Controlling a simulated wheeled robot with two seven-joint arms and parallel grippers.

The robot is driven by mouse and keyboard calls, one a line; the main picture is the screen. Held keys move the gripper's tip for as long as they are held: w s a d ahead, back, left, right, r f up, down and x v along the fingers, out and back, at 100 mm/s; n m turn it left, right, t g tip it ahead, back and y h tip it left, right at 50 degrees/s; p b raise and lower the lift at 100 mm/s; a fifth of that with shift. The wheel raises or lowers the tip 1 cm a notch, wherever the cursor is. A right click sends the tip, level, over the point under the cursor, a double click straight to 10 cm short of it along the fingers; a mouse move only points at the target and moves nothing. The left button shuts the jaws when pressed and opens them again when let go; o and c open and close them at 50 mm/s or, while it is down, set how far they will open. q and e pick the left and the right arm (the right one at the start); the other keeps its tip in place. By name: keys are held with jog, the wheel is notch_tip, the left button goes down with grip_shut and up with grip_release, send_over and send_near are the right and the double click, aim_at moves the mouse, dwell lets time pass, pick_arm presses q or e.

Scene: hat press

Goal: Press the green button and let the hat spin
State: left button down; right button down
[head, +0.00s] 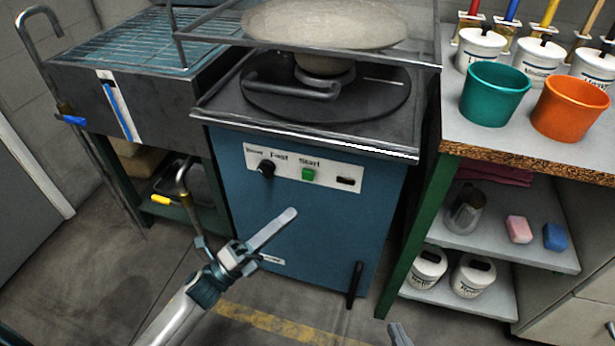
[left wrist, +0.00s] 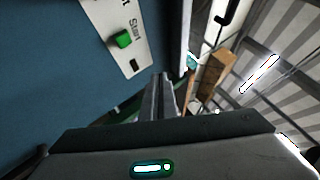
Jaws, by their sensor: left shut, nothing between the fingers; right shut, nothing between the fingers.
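The green button (head: 308,175) sits under the word "Start" on a white label on the blue front of the hat press (head: 290,215). The button also shows in the left wrist view (left wrist: 123,40), upper left. My left gripper (head: 290,214) is shut and empty, in front of the blue panel, below and slightly left of the button and apart from it in the picture. Above the panel is a round dark plate (head: 340,100), with a pale hat-like disc (head: 325,22) over it. My right gripper (head: 400,335) shows only as a tip at the bottom edge.
A black knob (head: 267,168) is left of the button and a dark switch (head: 346,183) right of it. A sink unit (head: 90,95) stands at left. At right, a shelf holds a teal pot (head: 493,95), an orange pot (head: 570,108) and several canisters.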

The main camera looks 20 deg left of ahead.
aim_at(308, 175)
pick_arm(q)
jog(key=shift+w, duration=0.1)
